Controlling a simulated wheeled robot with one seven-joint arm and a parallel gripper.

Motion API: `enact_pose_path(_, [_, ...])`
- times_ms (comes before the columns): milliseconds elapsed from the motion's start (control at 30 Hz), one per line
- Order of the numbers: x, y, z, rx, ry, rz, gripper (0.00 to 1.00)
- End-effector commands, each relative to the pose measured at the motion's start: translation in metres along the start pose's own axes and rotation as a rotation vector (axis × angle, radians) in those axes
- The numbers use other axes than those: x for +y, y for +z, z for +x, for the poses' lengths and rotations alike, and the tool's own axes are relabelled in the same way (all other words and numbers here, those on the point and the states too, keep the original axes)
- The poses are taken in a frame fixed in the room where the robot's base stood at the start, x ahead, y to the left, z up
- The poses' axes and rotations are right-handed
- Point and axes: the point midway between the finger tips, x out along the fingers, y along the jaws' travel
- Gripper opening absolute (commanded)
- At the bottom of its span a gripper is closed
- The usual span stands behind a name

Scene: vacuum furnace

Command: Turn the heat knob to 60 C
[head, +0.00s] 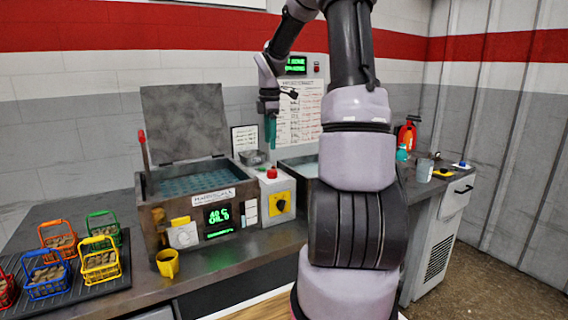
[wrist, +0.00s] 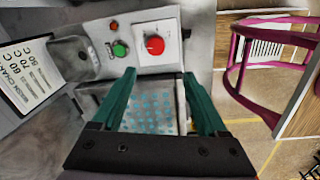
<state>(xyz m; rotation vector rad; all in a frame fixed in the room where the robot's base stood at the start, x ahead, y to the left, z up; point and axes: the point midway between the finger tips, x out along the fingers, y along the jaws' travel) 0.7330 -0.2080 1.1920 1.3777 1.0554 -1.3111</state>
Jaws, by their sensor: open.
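A white round knob (head: 183,236) sits on the front of the open bath, left of a dark display (head: 218,217). The display's green digits look like 40 C, with a blurred word below. I cannot read marks around the knob. My gripper (head: 270,130) hangs above and behind the bath's right end, apart from the knob. In the wrist view, its green fingers (wrist: 160,75) are spread and empty. That view shows a red knob (wrist: 155,45) on a white plate beyond the fingertips, with a green button (wrist: 120,48) beside it; I cannot tell whether it is the heat knob.
The bath (head: 153,220) has a raised lid (head: 185,120). A grey box with a yellow switch plate (head: 280,203) and red button (head: 271,173) stands right of it. Coloured baskets (head: 100,262) fill a left rack. My arm hides the middle counter.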

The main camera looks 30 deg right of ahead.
Motion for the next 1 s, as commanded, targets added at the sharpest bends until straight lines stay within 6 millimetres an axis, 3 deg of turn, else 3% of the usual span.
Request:
enact_pose_path(267, [0.004,0.003,0.025,0.005,-0.011,-0.042,0.76])
enact_pose_path(700, [0.004,0.003,0.101,0.005,-0.009,-0.039,0.76])
enact_pose_path(1000, [0.004,0.003,0.114,0.005,-0.007,-0.038,0.76])
